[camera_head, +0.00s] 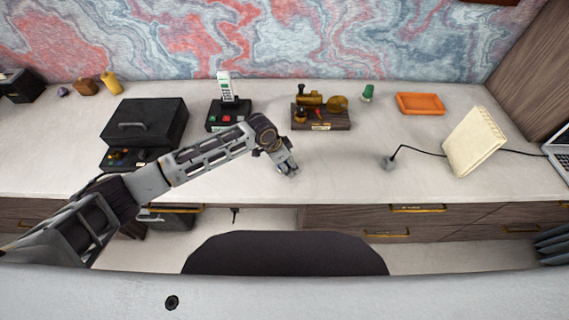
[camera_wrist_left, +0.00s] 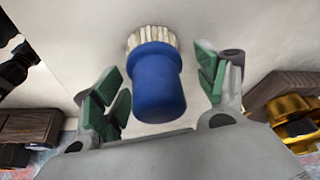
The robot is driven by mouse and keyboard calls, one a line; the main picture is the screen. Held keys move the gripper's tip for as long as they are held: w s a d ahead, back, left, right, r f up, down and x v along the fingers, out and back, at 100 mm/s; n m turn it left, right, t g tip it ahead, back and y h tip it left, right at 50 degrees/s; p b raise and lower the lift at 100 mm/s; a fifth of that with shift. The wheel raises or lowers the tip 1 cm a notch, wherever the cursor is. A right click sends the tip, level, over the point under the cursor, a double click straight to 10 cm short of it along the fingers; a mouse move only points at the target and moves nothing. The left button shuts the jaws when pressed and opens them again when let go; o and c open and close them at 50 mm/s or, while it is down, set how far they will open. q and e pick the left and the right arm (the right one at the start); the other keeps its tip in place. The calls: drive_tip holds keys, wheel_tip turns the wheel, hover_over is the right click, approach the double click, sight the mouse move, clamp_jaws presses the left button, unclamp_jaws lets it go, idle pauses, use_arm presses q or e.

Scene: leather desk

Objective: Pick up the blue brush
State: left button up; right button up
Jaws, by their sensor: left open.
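The blue brush (camera_wrist_left: 157,85) shows in the left wrist view. It has a round blue handle and pale bristles, and it lies between the two green-padded fingers of my left gripper (camera_wrist_left: 158,82). The fingers are spread, with a gap visible on each side of the brush. In the head view my left gripper (camera_head: 289,169) is low over the desk near its front edge, and it hides the brush there. My right gripper is not in view.
A wooden stand with brass pieces (camera_head: 322,116) is behind and right of my gripper. A cordless phone (camera_head: 225,92) and black box (camera_head: 145,124) stand left. An orange tray (camera_head: 420,104) and a cream panel (camera_head: 474,142) stand right. The desk (camera_head: 345,172) is bare right of the gripper.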

use_arm(q)
drive_tip(key=c, duration=1.2)
drive_tip(key=shift+r, duration=0.15)
drive_tip(key=shift+r, duration=4.9)
